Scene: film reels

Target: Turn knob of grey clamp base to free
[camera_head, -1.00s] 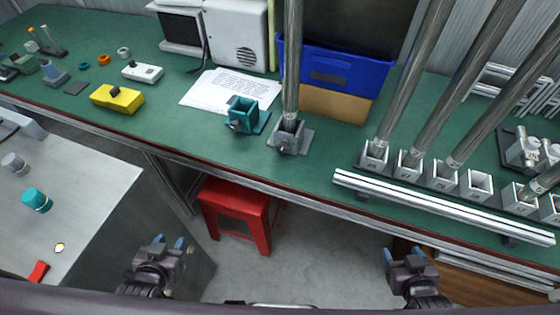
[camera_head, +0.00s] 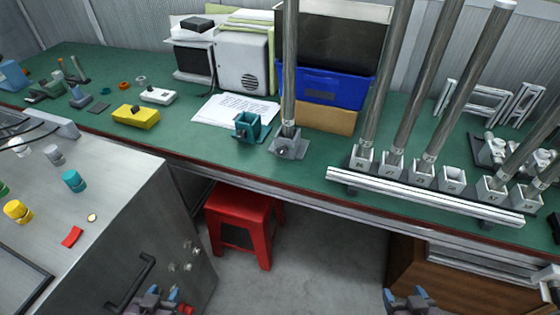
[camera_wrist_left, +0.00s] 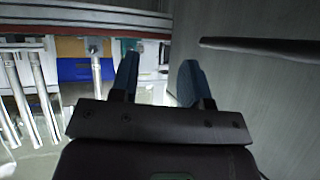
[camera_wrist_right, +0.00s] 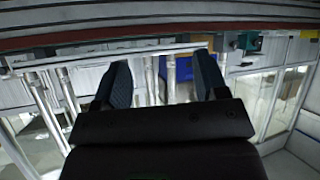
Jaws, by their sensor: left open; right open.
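The grey clamp base (camera_head: 292,147) stands on the green bench near its front edge, in the head view. A tall metal pole (camera_head: 290,70) stands upright in it. A round knob seems to sit on its front face; its setting is too small to tell. My left gripper (camera_head: 156,294) is open and empty, low in front of the grey cabinet, away from the clamp base. My right gripper (camera_head: 409,295) is open and empty, low in front of the bench, also apart from it. Both grippers' blue fingers show in the left wrist view (camera_wrist_left: 160,80) and the right wrist view (camera_wrist_right: 166,82).
A teal clamp base (camera_head: 247,127) stands just left of the grey one. A row of sockets with poles (camera_head: 422,176) and a metal rail (camera_head: 420,195) lie to the right. A red stool (camera_head: 240,222) is under the bench. A grey cabinet (camera_head: 130,235) stands at left.

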